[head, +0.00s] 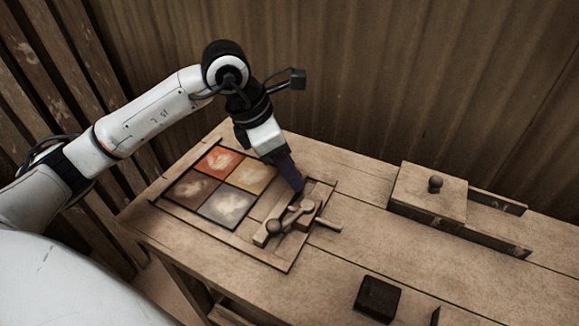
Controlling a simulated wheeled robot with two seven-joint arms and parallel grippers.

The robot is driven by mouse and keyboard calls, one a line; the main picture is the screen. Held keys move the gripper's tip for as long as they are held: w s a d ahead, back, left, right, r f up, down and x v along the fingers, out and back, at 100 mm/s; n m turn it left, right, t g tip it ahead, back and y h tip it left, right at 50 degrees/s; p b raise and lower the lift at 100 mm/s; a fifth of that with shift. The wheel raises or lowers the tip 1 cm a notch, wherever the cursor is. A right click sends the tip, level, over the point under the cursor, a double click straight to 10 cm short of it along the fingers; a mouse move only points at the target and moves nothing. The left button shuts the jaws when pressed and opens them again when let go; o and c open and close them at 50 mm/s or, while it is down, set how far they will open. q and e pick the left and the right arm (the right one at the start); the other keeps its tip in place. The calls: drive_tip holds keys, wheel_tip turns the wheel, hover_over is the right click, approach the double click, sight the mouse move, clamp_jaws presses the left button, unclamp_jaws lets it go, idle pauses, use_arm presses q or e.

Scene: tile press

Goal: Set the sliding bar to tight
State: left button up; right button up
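The tile press (240,252) is a shallow wooden frame set on the table, holding a block of tiles coloured orange-red, tan, brown and grey. A pale wooden bar (268,206), which looks like the sliding bar, lies along the right side of the tiles. A lever with round brown knobs (290,217) lies to the right of it, partly over its near end. My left gripper (298,186) points down at the far end of the bar and lever. Its dark fingers look close together, but their gap is hidden, as is any contact. My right gripper is out of view.
A wooden box with a knobbed lid (428,191) stands at the back right, beside an open channel. A small dark block (378,298) sits at the front right. A short peg (326,225) sticks out right of the press. The tabletop between is clear.

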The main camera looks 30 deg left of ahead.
use_arm(q)
drive_tip(key=shift+w+f, duration=0.1)
drive_tip(key=shift+f, duration=0.05)
clamp_jaws()
drive_tip(key=shift+a+b, duration=0.8)
drive_tip(key=shift+a, duration=1.4)
unclamp_jaws()
drive_tip(key=v, duration=1)
drive_tip(key=shift+s+r+p, duration=0.2)
drive_tip(key=shift+r+p, duration=0.05)
drive_tip(key=shift+p, duration=0.05)
